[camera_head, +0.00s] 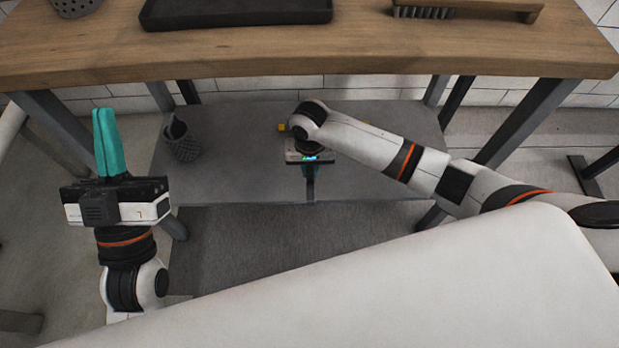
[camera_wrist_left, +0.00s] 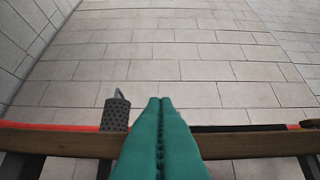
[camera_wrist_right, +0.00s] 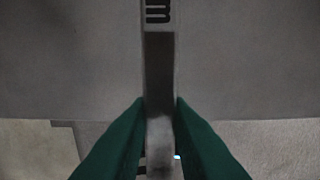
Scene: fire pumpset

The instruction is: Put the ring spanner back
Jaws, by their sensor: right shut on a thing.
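In the right wrist view, my right gripper (camera_wrist_right: 160,103) is shut on a flat grey bar (camera_wrist_right: 160,65), which looks like the ring spanner's shank. Dark marks show near its top; its ring ends are not clear. In the head view this gripper (camera_head: 308,168) is over the front part of the lower shelf (camera_head: 235,180), and I cannot tell whether the spanner touches the shelf. My left gripper (camera_head: 104,142) is shut and empty, pointing up left of the shelf; its closed teal fingers (camera_wrist_left: 160,105) also show in the left wrist view.
A dark mesh cup (camera_head: 181,146) stands at the shelf's left. A yellow thing (camera_head: 282,127) lies partly hidden behind my right arm. The wooden bench top (camera_head: 290,58) overhangs the shelf and carries a black tray (camera_head: 235,12), a brush (camera_head: 465,10) and another cup (camera_head: 75,7).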

